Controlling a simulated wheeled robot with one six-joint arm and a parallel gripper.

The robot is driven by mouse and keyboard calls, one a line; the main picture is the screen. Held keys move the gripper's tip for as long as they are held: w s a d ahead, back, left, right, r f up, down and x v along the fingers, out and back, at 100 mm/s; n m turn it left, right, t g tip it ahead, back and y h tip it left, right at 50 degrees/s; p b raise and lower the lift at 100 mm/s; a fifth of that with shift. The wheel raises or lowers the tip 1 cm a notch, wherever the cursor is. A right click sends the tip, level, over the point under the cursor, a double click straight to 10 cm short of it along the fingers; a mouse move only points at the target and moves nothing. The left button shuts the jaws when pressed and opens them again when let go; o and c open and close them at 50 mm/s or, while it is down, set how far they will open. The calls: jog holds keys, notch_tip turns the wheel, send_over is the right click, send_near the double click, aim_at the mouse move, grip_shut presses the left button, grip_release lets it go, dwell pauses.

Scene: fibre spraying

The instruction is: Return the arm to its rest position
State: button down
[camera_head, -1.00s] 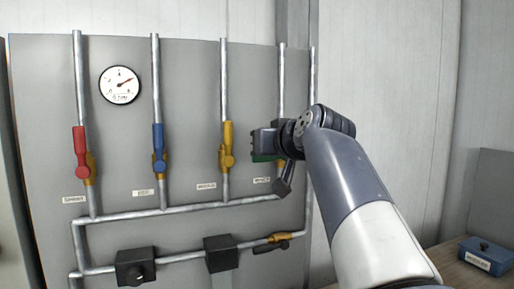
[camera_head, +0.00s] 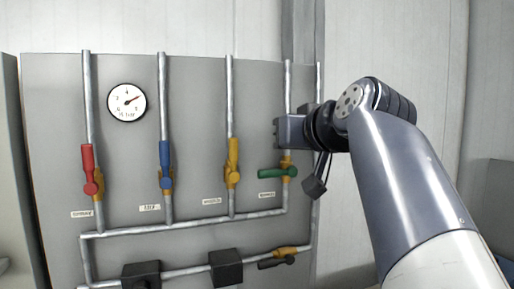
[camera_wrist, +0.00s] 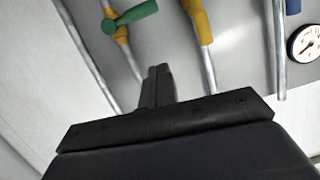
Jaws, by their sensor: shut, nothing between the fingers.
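My gripper (camera_head: 279,132) is in front of the right part of the grey pipe panel in the head view, above the green valve handle and apart from it. In the wrist view its fingers (camera_wrist: 158,82) are together and empty. The green handle (camera_head: 277,172) lies across its vertical pipe; it also shows at the upper left of the wrist view (camera_wrist: 137,13). The red handle (camera_head: 90,168), blue handle (camera_head: 165,162) and yellow handle (camera_head: 233,158) stand upright along their pipes.
A round gauge (camera_head: 126,102) is at the panel's upper left. Two black boxes (camera_head: 225,267) and a lower yellow valve with a black handle (camera_head: 279,260) sit on the bottom pipe. A pale wall (camera_head: 400,45) stands right of the panel.

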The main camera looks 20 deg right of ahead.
jog(key=shift+v, duration=0.9)
jog(key=shift+w, duration=0.1)
jog(key=p+x, duration=0.1)
jog(key=x, duration=0.7)
jog(key=w+d+m+t+y+p, duration=0.1)
jog(key=d+m+p, duration=0.4)
jog(key=m, duration=0.5)
jog(key=shift+w+d+f+y+p, duration=0.15)
jog(key=shift+w+d+y+p, duration=0.3)
jog(key=shift+d+y, duration=0.7)
jog(key=shift+w+a, duration=0.1)
jog(key=shift+a, duration=0.05)
jog(key=shift+a+f, duration=0.1)
